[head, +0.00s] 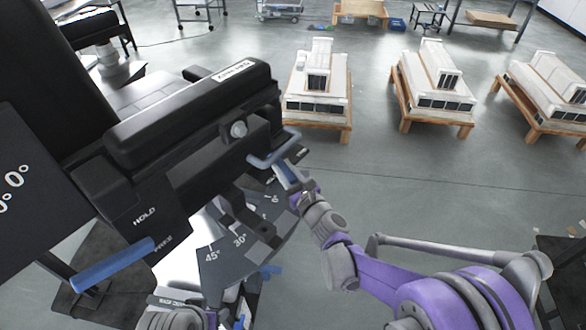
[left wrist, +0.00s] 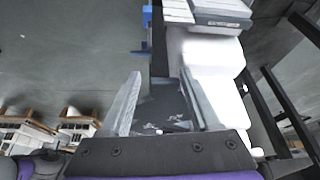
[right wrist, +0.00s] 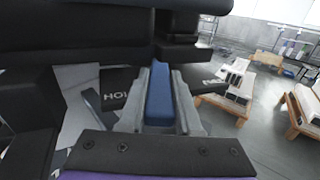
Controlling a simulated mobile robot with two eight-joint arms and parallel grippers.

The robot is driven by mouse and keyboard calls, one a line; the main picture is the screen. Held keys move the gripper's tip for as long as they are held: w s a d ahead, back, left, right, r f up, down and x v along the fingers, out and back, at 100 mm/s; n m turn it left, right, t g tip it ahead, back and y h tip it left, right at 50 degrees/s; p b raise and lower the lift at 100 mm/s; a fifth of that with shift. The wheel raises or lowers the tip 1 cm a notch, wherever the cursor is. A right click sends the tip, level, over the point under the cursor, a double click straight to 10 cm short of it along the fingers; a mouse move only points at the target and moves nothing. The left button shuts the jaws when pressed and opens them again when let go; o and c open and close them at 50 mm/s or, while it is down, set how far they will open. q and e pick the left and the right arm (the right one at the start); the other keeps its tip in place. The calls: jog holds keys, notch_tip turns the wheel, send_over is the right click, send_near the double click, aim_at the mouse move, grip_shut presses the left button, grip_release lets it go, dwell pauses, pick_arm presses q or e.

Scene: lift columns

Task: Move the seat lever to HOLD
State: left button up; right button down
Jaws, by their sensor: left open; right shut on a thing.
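A black chair-like machine with a padded black seat (head: 190,115) fills the left of the head view. Its near dark panel (head: 140,205) reads HOLD and, lower right, FREE. A blue lever (head: 112,264) sticks out below that panel, with no gripper on it. My right gripper (head: 287,175) is at the machine's right side, shut on a blue handle (right wrist: 159,95). In the right wrist view a HOLD label (right wrist: 116,94) is left of this handle; lettering at its right is partly hidden. My left gripper (left wrist: 165,105) is open and empty, low beneath the machine.
A plate with angle marks (head: 240,245) is under the seat, close to my right gripper. A blue loop handle (head: 272,150) is just above that gripper. White models on wooden stands (head: 318,85) are farther back. The floor between is clear.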

dwell(0.4)
jog(key=c, duration=0.6)
grip_release()
jog(key=v, duration=1.1)
jog(key=shift+a, duration=0.15)
